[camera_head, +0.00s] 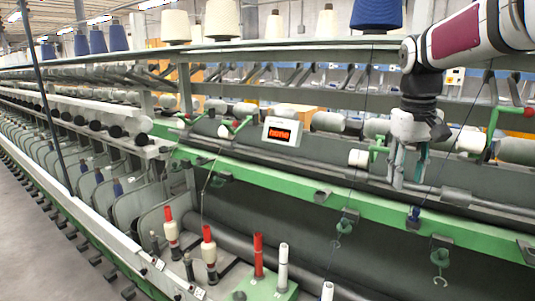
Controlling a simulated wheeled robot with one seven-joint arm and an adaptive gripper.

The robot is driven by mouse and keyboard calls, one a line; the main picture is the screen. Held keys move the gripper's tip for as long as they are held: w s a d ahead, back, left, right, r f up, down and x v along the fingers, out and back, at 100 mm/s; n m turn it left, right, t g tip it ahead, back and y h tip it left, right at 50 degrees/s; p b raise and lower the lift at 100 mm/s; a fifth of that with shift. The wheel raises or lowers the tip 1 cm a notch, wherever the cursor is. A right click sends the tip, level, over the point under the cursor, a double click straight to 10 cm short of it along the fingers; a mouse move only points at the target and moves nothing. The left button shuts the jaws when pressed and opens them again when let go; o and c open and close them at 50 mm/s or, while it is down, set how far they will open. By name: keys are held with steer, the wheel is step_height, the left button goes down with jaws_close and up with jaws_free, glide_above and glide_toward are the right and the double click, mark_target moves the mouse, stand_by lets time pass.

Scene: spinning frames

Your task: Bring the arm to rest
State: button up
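My gripper (408,178) hangs from my arm at the upper right, pointing down in front of the spinning frame. Its grey finger and its finger with a teal inner face stand apart, with a gap between them. I see nothing held in the gap. The fingertips appear just in front of the grey rail above the green beam (300,190); whether they touch it I cannot tell.
The long spinning frame fills the view. White bobbins (358,158) sit near my gripper, and large cones, white (222,19) and blue (376,14), stand on top. Red-topped spools (209,246) stand lower down. A small display (282,132) is mounted left of my gripper. Bare floor (40,235) shows at lower left.

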steer(key=s+a+r+t, duration=0.1)
steer(key=s+a, duration=0.3)
steer(key=s, duration=0.2)
steer(key=s+a+t, duration=0.1)
steer(key=s+a, duration=0.3)
steer(key=s, duration=0.3)
steer(key=s+a+f+t, duration=0.1)
steer(key=s+a+f, duration=0.1)
steer(key=s, duration=0.3)
steer(key=s+a+f+t+y+b, duration=0.1)
steer(key=s+f, duration=0.2)
steer(key=s, duration=0.3)
steer(key=shift+a+f+t, duration=0.25)
steer(key=shift+a+t, duration=0.05)
steer(key=shift+a, duration=0.05)
